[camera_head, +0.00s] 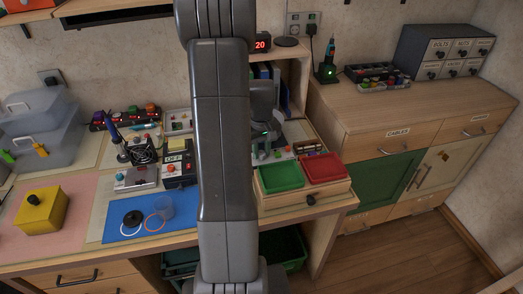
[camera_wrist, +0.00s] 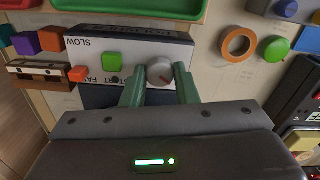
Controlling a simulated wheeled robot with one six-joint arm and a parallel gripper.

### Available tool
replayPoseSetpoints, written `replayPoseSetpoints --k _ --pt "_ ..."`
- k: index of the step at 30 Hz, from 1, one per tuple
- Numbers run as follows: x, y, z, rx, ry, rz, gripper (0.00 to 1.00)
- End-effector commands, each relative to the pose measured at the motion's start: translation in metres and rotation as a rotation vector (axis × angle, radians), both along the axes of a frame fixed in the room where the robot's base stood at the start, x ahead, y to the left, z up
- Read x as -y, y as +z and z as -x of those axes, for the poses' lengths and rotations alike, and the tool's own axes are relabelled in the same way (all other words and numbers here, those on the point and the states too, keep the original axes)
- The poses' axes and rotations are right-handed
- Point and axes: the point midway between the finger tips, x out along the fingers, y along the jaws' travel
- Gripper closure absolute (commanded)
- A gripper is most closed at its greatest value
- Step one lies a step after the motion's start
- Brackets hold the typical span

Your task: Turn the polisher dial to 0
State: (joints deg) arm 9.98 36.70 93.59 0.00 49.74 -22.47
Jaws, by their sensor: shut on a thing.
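The dial (camera_wrist: 159,73) is a round grey knob with a small reddish mark on its face, in the upper middle of the wrist view. It sits on a panel with a white strip (camera_wrist: 135,45) lettered "SLOW" and a second word that is partly hidden. My gripper (camera_wrist: 159,85) has its two green fingers closed on the dial, one on each side. I cannot read which setting the mark points to. In the head view my own arm blocks much of the bench middle, and the dial cannot be made out there.
On the panel beside the dial is a green square button (camera_wrist: 112,62). A green tray (camera_head: 280,177) and a red tray (camera_head: 325,168) stand right of my arm on the bench. A black-and-white device marked OFF (camera_head: 178,168) is left of my arm.

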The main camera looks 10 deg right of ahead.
Motion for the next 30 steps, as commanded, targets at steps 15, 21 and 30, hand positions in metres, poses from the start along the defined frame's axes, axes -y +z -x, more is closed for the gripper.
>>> replayPoseSetpoints --k 15,21,30 --pt "0.0002 0.0009 -0.001 0.003 0.214 0.001 0.96" --pt "0.0002 0.001 -0.001 0.003 0.226 0.001 0.96" --pt "0.0002 0.001 -0.001 0.002 0.225 0.001 0.69"
